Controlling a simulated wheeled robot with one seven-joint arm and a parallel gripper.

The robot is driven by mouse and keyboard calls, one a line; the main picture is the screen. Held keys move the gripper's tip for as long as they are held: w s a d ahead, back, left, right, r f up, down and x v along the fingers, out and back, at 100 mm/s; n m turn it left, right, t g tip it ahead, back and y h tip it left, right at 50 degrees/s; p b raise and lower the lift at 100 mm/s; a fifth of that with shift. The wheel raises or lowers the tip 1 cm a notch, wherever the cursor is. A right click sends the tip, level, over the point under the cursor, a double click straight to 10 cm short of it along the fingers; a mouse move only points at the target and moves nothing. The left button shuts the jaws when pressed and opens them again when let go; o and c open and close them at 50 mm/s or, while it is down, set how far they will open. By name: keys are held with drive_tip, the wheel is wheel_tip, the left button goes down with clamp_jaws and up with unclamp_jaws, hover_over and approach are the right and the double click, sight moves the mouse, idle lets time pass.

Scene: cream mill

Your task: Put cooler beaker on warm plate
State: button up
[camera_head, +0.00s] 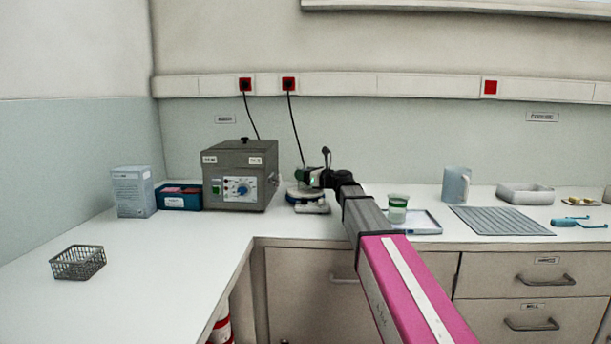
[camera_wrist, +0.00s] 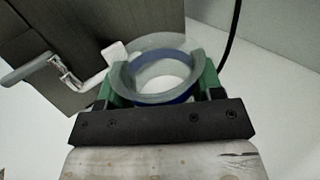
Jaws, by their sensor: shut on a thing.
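My gripper (camera_wrist: 158,90) has green fingers and is shut around a clear beaker (camera_wrist: 130,80) with a blue band, seen from above in the wrist view. In the head view my gripper (camera_head: 309,177) is at the back counter, just over a small round-topped device (camera_head: 312,209) that looks like the warm plate. The held beaker is mostly hidden there by the gripper and arm. I cannot tell whether its base touches the plate. A second beaker (camera_head: 397,208), with a green band, stands upright on a shallow tray (camera_head: 425,228) to the right.
A grey box with a dial (camera_head: 240,176) stands close left of my gripper; its lever (camera_wrist: 30,68) shows in the wrist view. A black cable (camera_head: 293,125) hangs behind. A grey ribbed mat (camera_head: 500,221) and a jug (camera_head: 456,184) are to the right. The left counter is mostly clear around a wire basket (camera_head: 78,262).

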drive_tip(key=shift+f, duration=0.1)
drive_tip(key=o, duration=1)
drive_tip(key=v, duration=0.7)
drive_tip(key=shift+s+d, duration=0.2)
